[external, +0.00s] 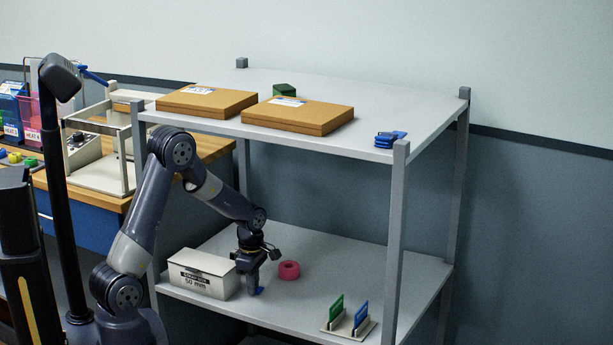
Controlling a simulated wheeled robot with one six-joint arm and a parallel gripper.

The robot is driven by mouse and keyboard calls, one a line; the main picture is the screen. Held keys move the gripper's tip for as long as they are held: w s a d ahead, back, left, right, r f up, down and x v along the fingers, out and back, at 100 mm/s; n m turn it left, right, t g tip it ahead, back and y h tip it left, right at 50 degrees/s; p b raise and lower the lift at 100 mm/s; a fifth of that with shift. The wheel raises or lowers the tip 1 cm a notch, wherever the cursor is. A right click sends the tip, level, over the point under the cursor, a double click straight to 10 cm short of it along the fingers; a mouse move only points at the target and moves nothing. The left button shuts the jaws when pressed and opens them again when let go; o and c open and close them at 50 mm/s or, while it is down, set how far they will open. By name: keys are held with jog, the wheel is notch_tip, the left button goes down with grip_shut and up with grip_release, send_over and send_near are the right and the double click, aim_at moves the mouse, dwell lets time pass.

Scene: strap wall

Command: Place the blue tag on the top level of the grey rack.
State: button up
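The grey rack (400,232) stands by the wall, with its top level (390,102) and a lower shelf (330,248) in view. My gripper (255,284) points down just above or at the lower shelf, to the right of a white box. A blue upright tag-like plate (361,316) stands in a small pale stand beside a green one (336,309). Another blue item (390,138) lies on the top level near the front right corner.
Two brown boxes (207,101) and a green block (284,90) lie on the top level; its right part is mostly clear. A rack post (396,240) rises at front right.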

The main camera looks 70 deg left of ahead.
jog(key=shift+o, duration=0.7)
notch_tip(320, 180, up, 10)
jog(key=p, duration=0.2)
jog(key=shift+d+r, duration=0.15)
jog(key=shift+d, duration=0.15)
jog(key=shift+o, duration=0.6)
jog(key=shift+s+r, duration=0.1)
jog(key=shift+r, duration=0.2)
